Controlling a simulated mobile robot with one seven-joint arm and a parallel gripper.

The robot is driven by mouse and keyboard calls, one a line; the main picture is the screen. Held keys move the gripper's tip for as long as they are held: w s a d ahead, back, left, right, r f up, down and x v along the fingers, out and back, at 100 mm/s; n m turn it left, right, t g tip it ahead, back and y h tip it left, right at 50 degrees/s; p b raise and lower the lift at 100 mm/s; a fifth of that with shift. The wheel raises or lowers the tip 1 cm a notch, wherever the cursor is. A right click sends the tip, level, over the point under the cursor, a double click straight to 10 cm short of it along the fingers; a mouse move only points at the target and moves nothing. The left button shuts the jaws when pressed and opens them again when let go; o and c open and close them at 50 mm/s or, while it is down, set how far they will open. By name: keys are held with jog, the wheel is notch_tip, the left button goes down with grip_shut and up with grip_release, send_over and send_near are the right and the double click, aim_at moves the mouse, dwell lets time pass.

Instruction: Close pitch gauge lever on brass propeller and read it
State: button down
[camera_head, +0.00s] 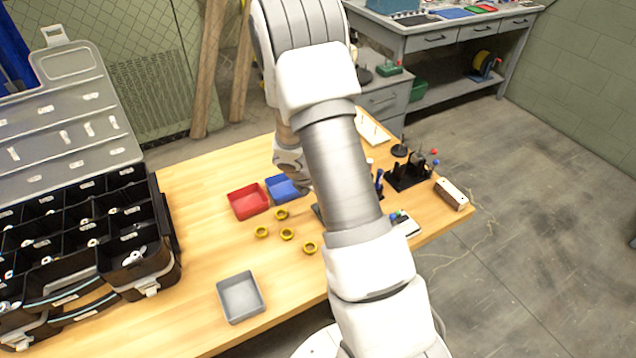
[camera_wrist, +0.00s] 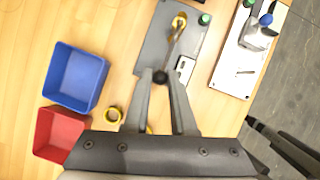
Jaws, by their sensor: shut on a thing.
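My gripper (camera_wrist: 160,84) is shut on the black knob (camera_wrist: 159,76) at the near end of a thin lever (camera_wrist: 172,47) in the wrist view. The lever slants up over a grey base plate (camera_wrist: 155,45). At its far end is a yellow brass-coloured piece (camera_wrist: 181,19), likely the propeller; its outline is partly unclear. A green knob (camera_wrist: 205,19) stands at the plate's right edge. A small pale panel (camera_wrist: 185,68) sits on the plate, too small to read. In the head view my arm hides the gripper and most of this gauge.
A blue tray (camera_wrist: 75,78) and red tray (camera_wrist: 60,133) lie left of the gripper. Several yellow rings (camera_head: 287,234) lie on the wooden table. A white-plated device (camera_wrist: 250,50) stands right. A grey tray (camera_head: 240,297) and a black compartment case (camera_head: 90,235) are nearer left.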

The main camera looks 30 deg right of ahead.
jog(key=p, duration=0.1)
jog(key=y+p, duration=0.1)
jog(key=shift+d+r+p, duration=0.2)
jog(key=shift+d+p, duration=0.1)
jog(key=shift+p, duration=0.05)
jog(key=shift+d+y+p, duration=0.1)
jog(key=shift+y+p, duration=0.2)
jog(key=shift+p, duration=0.2)
jog(key=shift+f, duration=0.25)
jog(key=c, duration=0.7)
grip_release()
jog(key=shift+d, duration=0.1)
jog(key=shift+c, duration=0.2)
jog(key=shift+r, duration=0.1)
jog(key=p+v, duration=0.3)
jog(key=v, duration=1.4)
jog(key=shift+r, duration=0.2)
jog(key=shift+d, duration=0.15)
